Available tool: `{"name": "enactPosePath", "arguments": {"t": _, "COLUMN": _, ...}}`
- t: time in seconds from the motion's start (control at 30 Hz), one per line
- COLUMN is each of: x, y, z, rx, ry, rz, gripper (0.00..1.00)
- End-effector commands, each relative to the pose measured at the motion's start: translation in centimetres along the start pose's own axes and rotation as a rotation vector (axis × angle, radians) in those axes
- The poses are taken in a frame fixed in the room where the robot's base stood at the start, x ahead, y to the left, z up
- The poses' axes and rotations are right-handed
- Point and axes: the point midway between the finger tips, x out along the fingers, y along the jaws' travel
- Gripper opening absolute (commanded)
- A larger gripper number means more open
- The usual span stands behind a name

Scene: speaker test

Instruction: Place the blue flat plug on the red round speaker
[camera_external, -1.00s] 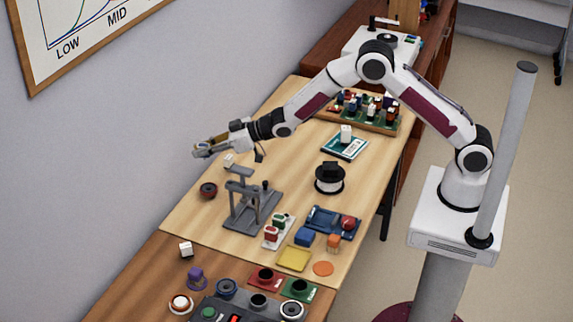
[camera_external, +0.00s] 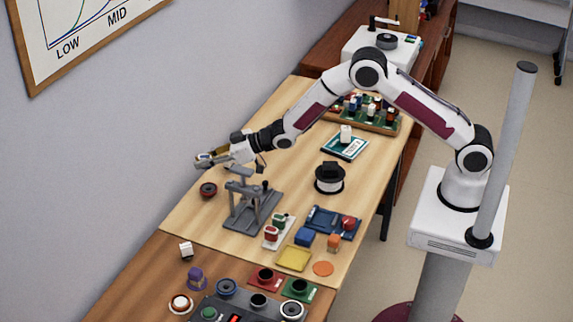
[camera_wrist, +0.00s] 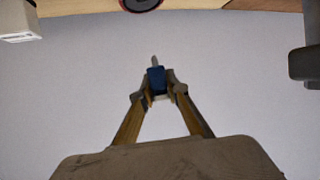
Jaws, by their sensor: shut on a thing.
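My gripper (camera_external: 208,159) is shut on a blue plug (camera_wrist: 157,79), which shows between the fingertips (camera_wrist: 158,92) in the wrist view with a pale tip pointing up the picture. In the external view the plug is too small to make out. A dark round speaker with a red rim (camera_external: 208,190) stands on the wooden table, left of the grey stand. My gripper is above the table, higher in the picture than this speaker and apart from it. The speaker's edge also shows at the top of the wrist view (camera_wrist: 140,4).
A grey stand (camera_external: 242,205) rises just right of the speaker, close below my wrist. A wall (camera_external: 110,130) is to the left. A white block (camera_wrist: 18,22) shows in the wrist view. Trays, plugs and other speakers fill the table's near part.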

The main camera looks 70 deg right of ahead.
Motion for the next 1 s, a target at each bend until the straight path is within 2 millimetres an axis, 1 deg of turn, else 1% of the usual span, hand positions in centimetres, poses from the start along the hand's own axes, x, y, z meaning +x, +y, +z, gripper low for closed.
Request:
{"name": "enactPosePath", "arguments": {"t": 0.03, "x": 0.3, "y": 0.0, "z": 0.8, "rx": 0.001, "ry": -0.001, "rz": 0.0, "gripper": 0.0}}
{"name": "enactPosePath", "arguments": {"t": 0.2, "x": 1.0, "y": 0.0, "z": 2.4, "rx": 0.0, "ry": 0.0, "rz": 0.0, "gripper": 0.0}}
{"name": "enactPosePath", "arguments": {"t": 0.3, "x": 1.1, "y": 0.0, "z": 2.7, "rx": 0.0, "ry": 0.002, "rz": 0.0, "gripper": 0.0}}
{"name": "enactPosePath", "arguments": {"t": 0.67, "x": 1.2, "y": 0.0, "z": 2.8, "rx": 0.0, "ry": 0.002, "rz": 0.0, "gripper": 0.0}}
{"name": "enactPosePath", "arguments": {"t": 0.77, "x": 1.4, "y": 0.0, "z": 3.3, "rx": 0.0, "ry": 0.0, "rz": 0.0, "gripper": 0.0}}
{"name": "enactPosePath", "arguments": {"t": 1.0, "x": 2.3, "y": 0.0, "z": 5.5, "rx": 0.001, "ry": 0.0, "rz": 0.0, "gripper": 0.0}}
